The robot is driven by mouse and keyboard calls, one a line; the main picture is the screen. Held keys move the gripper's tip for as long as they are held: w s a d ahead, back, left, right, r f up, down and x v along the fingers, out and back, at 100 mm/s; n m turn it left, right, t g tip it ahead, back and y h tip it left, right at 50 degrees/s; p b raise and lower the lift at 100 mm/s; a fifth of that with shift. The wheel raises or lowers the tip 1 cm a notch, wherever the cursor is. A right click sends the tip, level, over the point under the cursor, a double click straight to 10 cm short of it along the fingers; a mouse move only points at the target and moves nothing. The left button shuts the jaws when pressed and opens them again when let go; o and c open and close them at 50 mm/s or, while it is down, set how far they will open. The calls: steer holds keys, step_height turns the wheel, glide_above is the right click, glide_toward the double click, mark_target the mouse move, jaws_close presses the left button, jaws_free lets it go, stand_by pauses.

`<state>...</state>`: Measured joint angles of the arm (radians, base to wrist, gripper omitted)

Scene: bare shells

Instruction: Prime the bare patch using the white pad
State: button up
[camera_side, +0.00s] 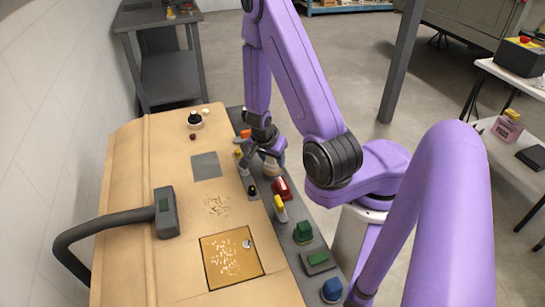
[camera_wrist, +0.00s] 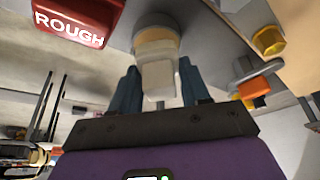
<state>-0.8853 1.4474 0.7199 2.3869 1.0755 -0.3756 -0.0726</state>
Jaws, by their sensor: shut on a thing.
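My gripper (camera_side: 268,152) is over the dark tool strip at the right edge of the tan panel (camera_side: 150,200). In the wrist view my gripper (camera_wrist: 160,80) is shut on a white block-like piece (camera_wrist: 158,78), which I take to be the white pad's grip, with a tan and white round part beyond it. In the side view my fingers partly hide it, and I cannot tell whether it touches the strip. A plain grey square (camera_side: 206,165), likely the bare patch, lies on the panel to the left of my gripper.
A red block marked ROUGH (camera_wrist: 70,22) stands close by. Yellow, green and blue tools line the strip (camera_side: 290,245). The panel also bears a speckled area (camera_side: 217,205) and a dark-edged flecked square (camera_side: 231,258). A black hose with a nozzle (camera_side: 167,212) lies left; small jars (camera_side: 195,120) stand behind.

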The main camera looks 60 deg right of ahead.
steer(key=shift+f, duration=0.6)
stand_by(1.6)
steer(key=shift+r, duration=3.55)
